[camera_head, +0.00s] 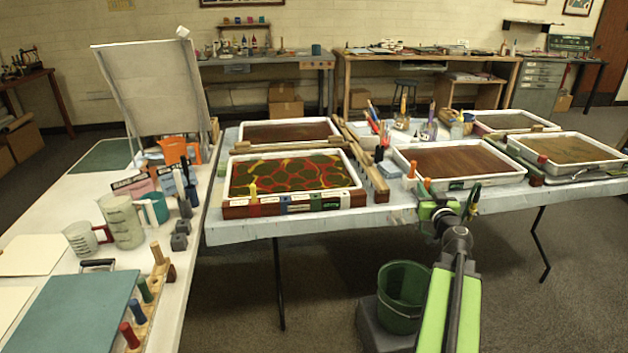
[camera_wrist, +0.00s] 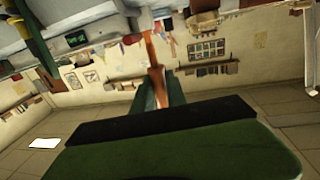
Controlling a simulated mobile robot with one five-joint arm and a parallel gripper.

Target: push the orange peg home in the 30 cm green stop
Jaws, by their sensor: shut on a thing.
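My gripper (camera_head: 430,197) is at the front edge of the right-hand brown tray, at the end of my green arm. In the wrist view its dark green fingers are shut on a narrow orange peg (camera_wrist: 155,80). The peg's orange end shows in the head view (camera_head: 427,184). The gripper hides part of the tray's front. A small green block (camera_head: 329,201) is on the front rail of the red-and-green marbled tray (camera_head: 236,212), left of my gripper and apart from it. I cannot read its length marking or tell whether it is the 30 cm stop.
A yellow peg (camera_head: 253,189) stands at the marbled tray's front left. A wooden rail (camera_head: 374,180) lies between the trays. A green bucket (camera_head: 402,300) stands on the floor below. The left table (camera_head: 190,262) holds jugs and coloured pegs. Open floor separates the tables.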

